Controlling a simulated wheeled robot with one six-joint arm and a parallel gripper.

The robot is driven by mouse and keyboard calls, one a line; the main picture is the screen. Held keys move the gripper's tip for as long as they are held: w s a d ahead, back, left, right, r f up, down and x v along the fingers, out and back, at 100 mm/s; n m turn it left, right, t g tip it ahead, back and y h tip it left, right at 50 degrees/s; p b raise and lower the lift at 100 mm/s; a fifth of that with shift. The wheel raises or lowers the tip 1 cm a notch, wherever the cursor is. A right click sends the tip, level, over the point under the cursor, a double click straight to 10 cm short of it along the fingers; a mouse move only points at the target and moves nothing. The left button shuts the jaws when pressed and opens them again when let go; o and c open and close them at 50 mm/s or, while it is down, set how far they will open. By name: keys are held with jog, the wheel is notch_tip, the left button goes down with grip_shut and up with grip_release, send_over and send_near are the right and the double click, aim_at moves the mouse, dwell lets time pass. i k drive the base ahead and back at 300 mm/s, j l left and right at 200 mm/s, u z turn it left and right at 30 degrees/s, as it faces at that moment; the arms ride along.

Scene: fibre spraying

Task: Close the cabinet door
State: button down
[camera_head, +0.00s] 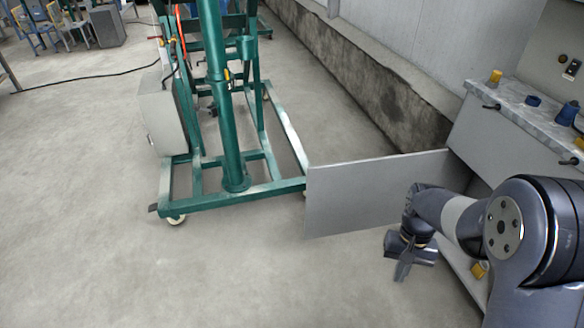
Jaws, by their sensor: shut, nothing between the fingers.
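The cabinet door (345,197) is a flat light-grey panel at the middle right. It stands wide open, sticking out to the left from the cabinet (518,135) at the right edge. My gripper (402,268) is shut and empty. It hangs in front of the door's near face, to the right of the door's free edge, with no clear contact visible. My arm hides the lower right part of the door and much of the cabinet's opening.
A green wheeled steel frame (232,150) stands just behind the door's free edge. The cabinet's worktop (525,105) holds a yellow cup (496,76) and a blue container (567,113). A low wall (370,85) runs behind. The concrete floor at the lower left is clear.

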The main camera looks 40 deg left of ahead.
aim_at(354, 196)
jog(key=i+j+u, duration=0.7)
jog(key=i+u, duration=0.15)
jog(key=i, duration=0.2)
